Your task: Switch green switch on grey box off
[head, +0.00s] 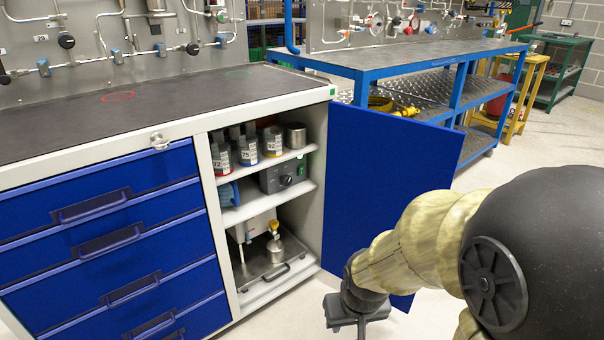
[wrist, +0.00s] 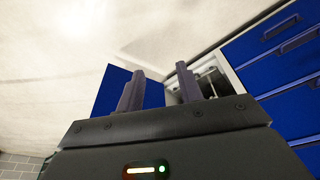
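The grey box (head: 270,181) sits on the middle shelf inside the open cabinet in the head view. Its front has a black knob (head: 286,181) and a small green switch (head: 301,169) to the right of the knob. The switch is too small to tell whether it is on or off. My gripper (head: 360,328) is low, in front of the open door and well apart from the box. In the wrist view my gripper (wrist: 161,78) shows two fingers spread apart with nothing between them. The box cannot be made out in the wrist view.
The blue cabinet door (head: 380,175) stands open to the right of the shelves. Labelled cans (head: 247,150) stand on the top shelf. A metal apparatus (head: 275,245) stands on the bottom shelf. Blue drawers (head: 100,215) are at the left. Open floor lies in front.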

